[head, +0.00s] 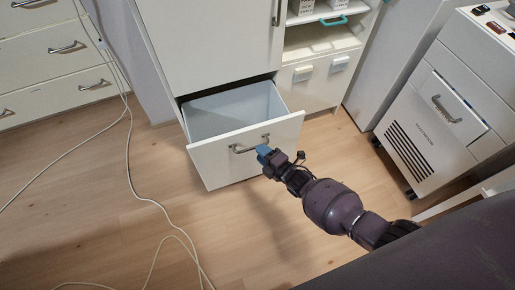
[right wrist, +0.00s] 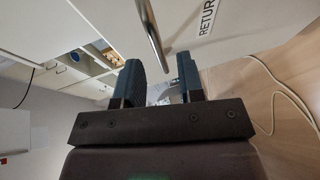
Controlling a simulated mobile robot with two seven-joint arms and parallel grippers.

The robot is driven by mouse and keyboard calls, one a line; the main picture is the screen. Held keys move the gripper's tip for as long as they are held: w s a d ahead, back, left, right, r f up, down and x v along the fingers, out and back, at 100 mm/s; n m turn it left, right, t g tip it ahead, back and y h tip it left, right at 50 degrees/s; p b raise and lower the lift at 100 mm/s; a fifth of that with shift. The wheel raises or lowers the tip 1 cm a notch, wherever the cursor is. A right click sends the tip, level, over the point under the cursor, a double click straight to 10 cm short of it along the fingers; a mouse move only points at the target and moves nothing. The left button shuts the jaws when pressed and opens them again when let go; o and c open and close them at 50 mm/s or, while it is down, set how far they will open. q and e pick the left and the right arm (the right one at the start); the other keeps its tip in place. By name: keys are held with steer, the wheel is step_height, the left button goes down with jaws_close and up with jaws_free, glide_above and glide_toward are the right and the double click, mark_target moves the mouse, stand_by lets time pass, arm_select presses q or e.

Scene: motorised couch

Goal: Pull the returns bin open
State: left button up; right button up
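The returns bin (head: 225,160) is a white drawer at the bottom of a tall white cabinet. It stands pulled out, and its empty-looking grey inside (head: 235,108) shows. Its metal bar handle (head: 249,145) is on the front panel; the handle also shows in the right wrist view (right wrist: 151,30), beside a partly visible "RETUR" label (right wrist: 207,17). My right gripper (head: 265,153) is at the right end of the handle. In the right wrist view its blue fingers (right wrist: 160,85) stand apart, with the bar just beyond the tips and nothing visibly clamped. My left gripper is not in view.
Loose pale cables (head: 130,170) run over the wooden floor at the left. A white drawer unit (head: 55,55) stands at the far left, and a wheeled white cabinet (head: 430,125) at the right. Floor in front of the bin is clear.

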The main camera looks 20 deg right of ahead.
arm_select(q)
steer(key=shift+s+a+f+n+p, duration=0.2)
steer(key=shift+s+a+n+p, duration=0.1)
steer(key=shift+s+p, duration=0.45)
arm_select(e)
steer(key=v, duration=0.6)
steer(key=shift+s+d, duration=0.2)
steer(key=shift+s, duration=0.1)
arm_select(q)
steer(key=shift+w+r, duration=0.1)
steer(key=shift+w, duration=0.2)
arm_select(e)
steer(key=shift+r, duration=0.2)
